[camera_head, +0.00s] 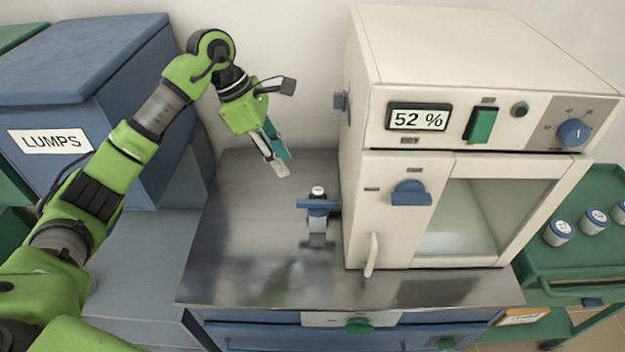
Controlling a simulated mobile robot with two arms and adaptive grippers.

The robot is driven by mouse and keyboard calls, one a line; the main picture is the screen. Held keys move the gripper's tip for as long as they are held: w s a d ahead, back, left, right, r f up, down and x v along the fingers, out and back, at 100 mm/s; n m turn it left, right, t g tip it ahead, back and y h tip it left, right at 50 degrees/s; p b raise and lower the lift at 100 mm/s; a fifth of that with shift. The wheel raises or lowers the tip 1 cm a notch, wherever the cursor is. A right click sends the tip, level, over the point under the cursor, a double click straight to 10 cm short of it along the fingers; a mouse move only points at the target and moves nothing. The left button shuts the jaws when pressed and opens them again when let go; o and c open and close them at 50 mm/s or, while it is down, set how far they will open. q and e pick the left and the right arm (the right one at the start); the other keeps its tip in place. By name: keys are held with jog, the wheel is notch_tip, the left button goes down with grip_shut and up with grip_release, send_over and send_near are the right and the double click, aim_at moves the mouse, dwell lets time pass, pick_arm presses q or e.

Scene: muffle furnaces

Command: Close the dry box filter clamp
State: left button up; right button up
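The dry box (362,180) is a cream cabinet with a 52 % display (419,117), standing on a steel bench top. A small metal fitting (318,224) with a blue crosswise handle (318,203) stands on the bench left of the box. A blue turn handle (410,193) is on the box's front panel. I cannot tell which of these parts is the filter clamp. My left gripper (284,165) hangs above the back of the bench, up and left of the fitting, apart from it. Its fingers lie close together in this view, one grey and one teal, with nothing visible between them. My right gripper is out of view.
A blue bin labelled LUMPS (90,110) stands at the left, behind my arm. A green cart (585,260) with several small jars is at the right. The box's pale door handle (372,254) sticks out over the bench. The steel bench top (250,240) is mostly clear.

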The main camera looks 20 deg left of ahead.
pick_arm(q)
jog(key=p, duration=0.2)
send_near(307, 201)
jog(key=f, duration=0.2)
jog(key=p+x, duration=0.1)
jog(key=x, duration=0.5)
jog(key=shift+w+d+p, duration=0.1)
jog(key=shift+d+p, duration=0.25)
jog(key=shift+d, duration=0.05)
jog(key=shift+f, duration=0.2)
grip_shut()
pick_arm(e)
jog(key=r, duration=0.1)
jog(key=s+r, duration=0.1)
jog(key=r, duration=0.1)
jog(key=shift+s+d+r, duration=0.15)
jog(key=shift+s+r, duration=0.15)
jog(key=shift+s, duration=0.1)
